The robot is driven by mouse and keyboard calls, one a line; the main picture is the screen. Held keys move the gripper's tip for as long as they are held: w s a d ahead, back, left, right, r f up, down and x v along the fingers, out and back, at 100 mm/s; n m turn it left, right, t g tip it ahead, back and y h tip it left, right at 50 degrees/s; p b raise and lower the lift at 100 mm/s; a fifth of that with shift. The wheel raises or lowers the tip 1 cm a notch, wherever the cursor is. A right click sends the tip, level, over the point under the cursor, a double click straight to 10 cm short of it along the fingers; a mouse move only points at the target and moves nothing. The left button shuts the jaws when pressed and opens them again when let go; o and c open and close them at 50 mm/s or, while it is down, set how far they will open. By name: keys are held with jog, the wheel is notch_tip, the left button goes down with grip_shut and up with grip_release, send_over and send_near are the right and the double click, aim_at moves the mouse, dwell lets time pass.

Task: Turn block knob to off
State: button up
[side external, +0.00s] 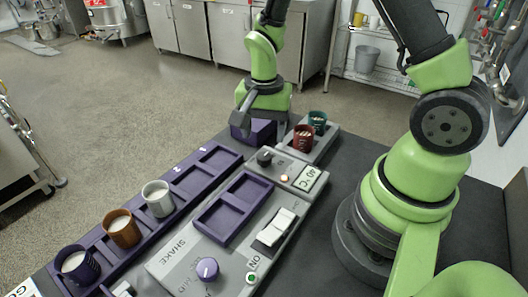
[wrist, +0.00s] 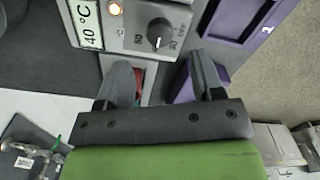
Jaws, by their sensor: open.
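The block knob (side external: 265,157) is a dark round dial on the grey panel next to the 40 °C display (side external: 307,178).
An orange light (side external: 285,178) glows near the knob. Red (side external: 303,138) and green (side external: 317,122) cups stand close to my gripper on the right. A purple block (side external: 262,131) is below it. A SHAKE knob (side external: 207,268) and white switch (side external: 277,227) are nearer the camera.

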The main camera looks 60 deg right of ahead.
aim_at(264, 156)
notch_tip(264, 156, down, 6)
jog(key=shift+f, duration=0.2)
jog(key=c, duration=0.9)
